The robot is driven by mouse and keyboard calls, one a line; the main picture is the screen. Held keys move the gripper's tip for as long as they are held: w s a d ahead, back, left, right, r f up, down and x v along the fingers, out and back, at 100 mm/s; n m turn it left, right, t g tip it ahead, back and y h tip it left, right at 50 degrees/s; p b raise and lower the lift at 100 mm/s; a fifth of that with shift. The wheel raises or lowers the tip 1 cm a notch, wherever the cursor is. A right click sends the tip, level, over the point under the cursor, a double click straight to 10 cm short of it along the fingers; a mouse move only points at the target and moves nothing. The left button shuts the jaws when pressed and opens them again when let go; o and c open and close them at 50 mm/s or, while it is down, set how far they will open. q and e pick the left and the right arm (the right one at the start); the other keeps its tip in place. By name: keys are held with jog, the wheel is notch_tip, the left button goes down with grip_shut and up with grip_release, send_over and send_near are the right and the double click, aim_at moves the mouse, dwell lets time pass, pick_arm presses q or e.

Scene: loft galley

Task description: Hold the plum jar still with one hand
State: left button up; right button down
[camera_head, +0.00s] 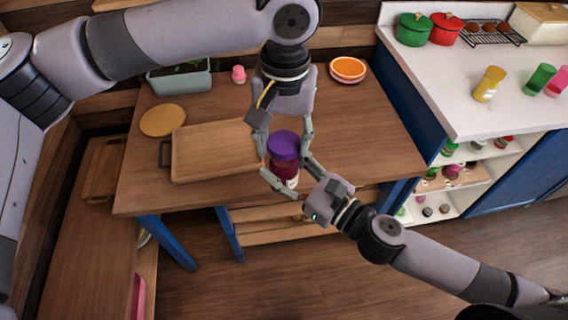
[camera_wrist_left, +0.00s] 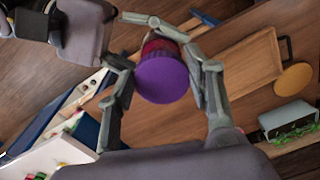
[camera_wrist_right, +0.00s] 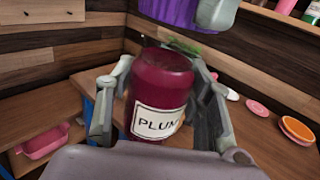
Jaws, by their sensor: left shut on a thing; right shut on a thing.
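The plum jar (camera_head: 284,170) is dark red and upright over the table's front edge. Its white PLUM label shows in the right wrist view, where the jar (camera_wrist_right: 163,88) sits between the fingers. My right gripper (camera_head: 286,166) comes from the lower right and is shut on the jar's body. My left gripper (camera_head: 284,143) comes from above and is shut on the purple lid (camera_head: 284,144). In the right wrist view the lid (camera_wrist_right: 184,12) is above the jar with a visible gap between them. The left wrist view shows the lid (camera_wrist_left: 162,80) from above, hiding much of the jar.
A wooden tray (camera_head: 215,150) lies left of the jar, near a round tan board (camera_head: 162,120). A planter (camera_head: 180,78), a pink item (camera_head: 238,74) and orange plates (camera_head: 348,69) stand at the back. The table's right part is clear. A white counter (camera_head: 450,90) stands right.

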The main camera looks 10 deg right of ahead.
aim_at(284, 170)
dwell(0.8)
pick_arm(q)
jog(key=shift+f, duration=0.85)
jog(key=shift+f, duration=0.55)
